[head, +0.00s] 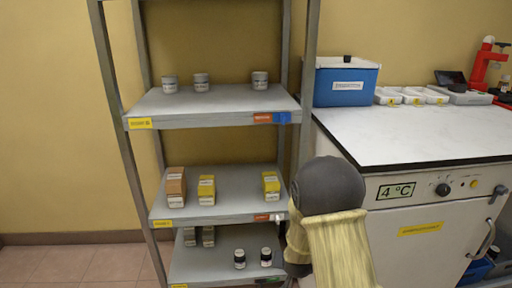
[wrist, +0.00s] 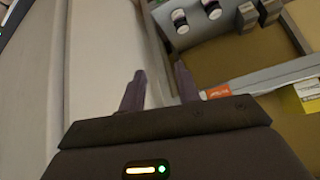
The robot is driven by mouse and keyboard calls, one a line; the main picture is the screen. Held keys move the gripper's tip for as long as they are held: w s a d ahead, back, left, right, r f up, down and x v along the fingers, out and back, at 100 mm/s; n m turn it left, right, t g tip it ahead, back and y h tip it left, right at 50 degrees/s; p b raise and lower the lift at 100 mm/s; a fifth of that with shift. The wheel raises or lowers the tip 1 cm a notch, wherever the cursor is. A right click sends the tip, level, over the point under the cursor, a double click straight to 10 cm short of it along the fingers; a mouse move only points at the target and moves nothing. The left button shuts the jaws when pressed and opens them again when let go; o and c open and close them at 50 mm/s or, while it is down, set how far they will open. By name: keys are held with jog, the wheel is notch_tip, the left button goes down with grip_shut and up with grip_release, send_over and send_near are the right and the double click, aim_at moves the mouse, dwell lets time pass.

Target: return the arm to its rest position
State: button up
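My gripper (wrist: 158,85) shows in the wrist view with its two dark fingers apart and nothing between them. Beyond the fingers are a pale upright surface and the shelf rack's edge. In the head view my arm, with a dark rounded joint and a yellowish sleeve, stands in front of the gap between the shelf rack (head: 225,207) and the white cabinet. The fingers are not clearly seen in the head view.
The rack holds white jars (head: 201,82), yellow boxes (head: 207,190), a brown box (head: 176,187) and dark bottles (head: 240,259). At right, the white cabinet (head: 420,245) marked 4 °C bears a blue box (head: 345,86), white trays (head: 411,96) and a red device (head: 484,66). Its front worktop is clear.

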jog(key=s+d+r+n+g+p, duration=0.1)
jog(key=s+d+r+g+p, duration=0.15)
jog(key=s+r, duration=0.7)
jog(key=s+d+r+n+g+p, duration=0.15)
jog(key=s+r+p, duration=0.25)
jog(key=s+r, duration=0.6)
notch_tip(320, 180, up, 37)
jog(key=s+p, duration=0.1)
jog(key=p, duration=3.6)
jog(key=shift+d+f+g, duration=0.15)
jog(key=shift+d+g, duration=0.1)
jog(key=shift+g, duration=0.15)
jog(key=shift+s, duration=0.1)
